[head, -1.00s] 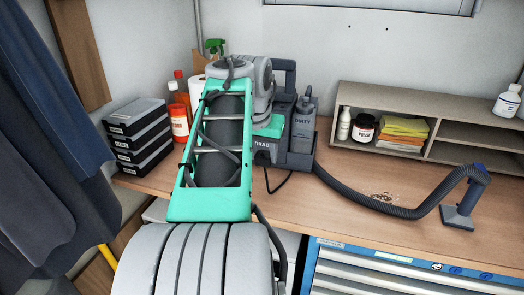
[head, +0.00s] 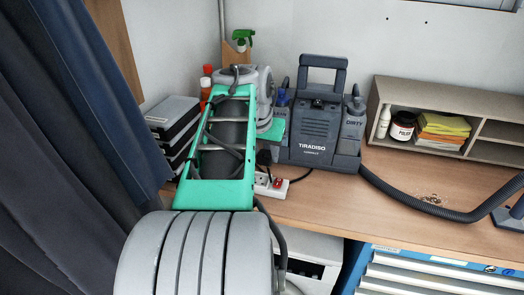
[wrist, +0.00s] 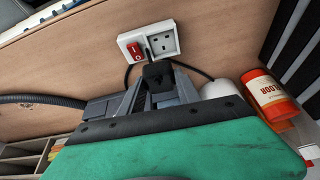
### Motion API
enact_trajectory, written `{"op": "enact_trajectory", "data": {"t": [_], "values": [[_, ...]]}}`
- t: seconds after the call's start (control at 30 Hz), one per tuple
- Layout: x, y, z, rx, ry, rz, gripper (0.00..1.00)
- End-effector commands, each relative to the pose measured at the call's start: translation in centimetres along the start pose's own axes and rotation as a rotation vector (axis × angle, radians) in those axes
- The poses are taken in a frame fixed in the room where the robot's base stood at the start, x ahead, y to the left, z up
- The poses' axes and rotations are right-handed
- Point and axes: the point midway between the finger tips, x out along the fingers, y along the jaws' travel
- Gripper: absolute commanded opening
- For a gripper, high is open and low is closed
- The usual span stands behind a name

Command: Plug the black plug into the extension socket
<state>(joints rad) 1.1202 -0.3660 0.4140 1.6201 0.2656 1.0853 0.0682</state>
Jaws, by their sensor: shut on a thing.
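The white extension socket (wrist: 163,41) lies on the wooden bench, with a red switch (wrist: 135,50) at one end and an outlet face beside it. In the head view the extension socket (head: 264,190) shows partly, just right of my green arm link. My gripper (wrist: 157,88) is shut on the black plug (wrist: 157,74), which sits between the fingertips just below the socket in the wrist view. The plug is close to the socket's edge; I cannot tell whether they touch. Its pins are not clear. In the head view my arm hides most of the gripper.
A grey TIRADISO cleaning machine (head: 314,130) stands behind the socket, its hose (head: 425,207) running right. Black cable loops lie near the socket. Black cases (head: 172,125) and orange-red bottles (wrist: 267,93) stand to the side. A shelf (head: 455,95) is at right.

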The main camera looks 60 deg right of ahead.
Motion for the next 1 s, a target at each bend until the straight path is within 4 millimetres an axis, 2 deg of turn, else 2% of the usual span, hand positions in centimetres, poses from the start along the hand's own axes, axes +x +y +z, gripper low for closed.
{"op": "enact_trajectory", "data": {"t": [0.13,0.37,1.0], "values": [[-0.2,-1.2,0.4,-0.025,0.001,-0.011,0.04],[0.1,-1.1,0.5,-0.024,0.000,-0.010,0.04],[5.1,-1.0,2.5,-0.023,0.001,-0.010,0.04]]}}
